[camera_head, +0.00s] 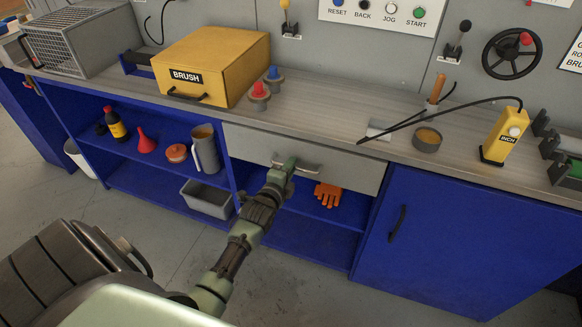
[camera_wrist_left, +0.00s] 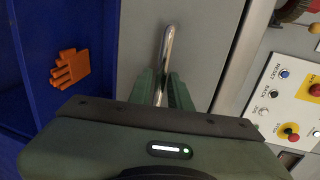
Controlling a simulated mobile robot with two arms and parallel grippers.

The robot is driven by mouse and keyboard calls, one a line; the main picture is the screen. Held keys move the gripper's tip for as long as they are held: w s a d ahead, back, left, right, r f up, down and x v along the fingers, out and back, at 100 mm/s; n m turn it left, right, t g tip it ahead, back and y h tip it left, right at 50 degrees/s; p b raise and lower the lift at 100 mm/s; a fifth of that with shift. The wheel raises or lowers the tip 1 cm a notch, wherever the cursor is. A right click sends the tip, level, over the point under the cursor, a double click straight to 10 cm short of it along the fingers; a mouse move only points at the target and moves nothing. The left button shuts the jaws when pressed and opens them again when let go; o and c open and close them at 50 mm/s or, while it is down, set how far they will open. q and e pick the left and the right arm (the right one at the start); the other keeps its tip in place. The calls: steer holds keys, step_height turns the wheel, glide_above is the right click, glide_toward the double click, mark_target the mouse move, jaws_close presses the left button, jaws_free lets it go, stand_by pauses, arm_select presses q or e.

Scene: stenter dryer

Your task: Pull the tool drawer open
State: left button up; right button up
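The tool drawer (camera_head: 345,174) is a wide grey front under the worktop, and it looks closed, with no visible gap. Its curved metal handle (camera_head: 312,170) is at the middle of the front. My left gripper (camera_head: 284,163) is at the left part of this handle. In the left wrist view, the shiny handle (camera_wrist_left: 167,45) runs between the two green fingers of the left gripper (camera_wrist_left: 163,88). The fingers lie close on both sides of it and look shut on it. The grey drawer front (camera_wrist_left: 205,45) is behind. My right gripper is not in view.
An orange glove (camera_head: 328,194) lies on the blue shelf below the drawer. A blue cupboard door (camera_head: 440,235) is to the right. Open shelves with a grey jug (camera_head: 205,150) and a grey bin (camera_head: 207,199) are to the left. A yellow BRUSH box (camera_head: 212,62) stands on the worktop (camera_head: 330,112).

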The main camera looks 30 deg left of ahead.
arm_select(q)
steer(key=shift+w, duration=0.25)
jaws_close()
steer(key=shift+f, duration=0.1)
stand_by(1.2)
